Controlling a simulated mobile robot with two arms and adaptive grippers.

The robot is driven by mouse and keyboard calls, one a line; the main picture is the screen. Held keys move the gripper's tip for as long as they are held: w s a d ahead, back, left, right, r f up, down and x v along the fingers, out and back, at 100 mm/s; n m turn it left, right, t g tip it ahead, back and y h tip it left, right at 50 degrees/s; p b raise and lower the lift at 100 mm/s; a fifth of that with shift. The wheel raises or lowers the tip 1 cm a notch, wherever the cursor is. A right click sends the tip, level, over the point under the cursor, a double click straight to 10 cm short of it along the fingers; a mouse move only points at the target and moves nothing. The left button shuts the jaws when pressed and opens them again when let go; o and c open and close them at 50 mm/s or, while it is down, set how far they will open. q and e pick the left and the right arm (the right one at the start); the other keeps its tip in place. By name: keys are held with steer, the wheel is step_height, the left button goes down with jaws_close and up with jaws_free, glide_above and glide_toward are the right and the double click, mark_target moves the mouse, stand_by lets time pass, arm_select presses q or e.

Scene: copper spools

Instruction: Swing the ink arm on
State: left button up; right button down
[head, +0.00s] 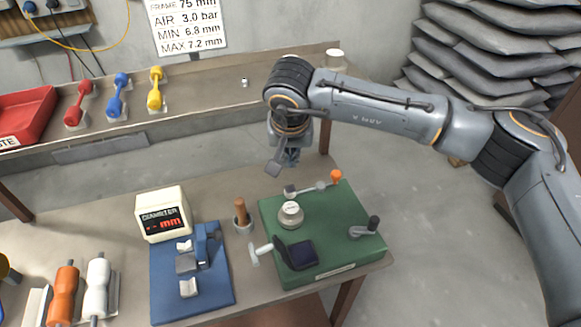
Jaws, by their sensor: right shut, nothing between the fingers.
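A green machine base (335,254) stands at the right of the bench. On it are a lever with an orange knob (336,176), a round pale cap (291,213), a dark block (297,254) with a pale T-shaped handle (262,250), and a grey crank with a black knob (373,223). I cannot tell for sure which of these is the ink arm. My right gripper (283,164) comes in from the right and hangs above and behind the green base, near the lever. It is shut and empty, apart from the machine. My left gripper is not in view.
A blue gauge (165,284) with a white display box (162,214) and a cup holding a brown stick (241,214) stand left of the machine.

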mark_target(293, 190)
steer(key=p+x, duration=0.3)
steer(key=x, duration=0.6)
steer(key=shift+f, duration=0.35)
steer(key=shift+s, duration=0.1)
steer(key=n+b, duration=0.1)
steer(key=b, duration=0.1)
steer(key=s+n+b, duration=0.1)
steer(key=b, duration=0.1)
steer(key=s+n+y+b, duration=0.1)
steer(key=b, duration=0.1)
steer(key=shift+s+d+f+n+b, duration=0.2)
steer(key=shift+d+f+n+b, duration=0.2)
steer(key=shift+s+d+r+b, duration=0.1)
steer(key=shift+s+r+b, duration=0.1)
steer(key=shift+b, duration=0.2)
steer(key=shift+s+r, duration=0.15)
steer(key=shift+s, duration=0.05)
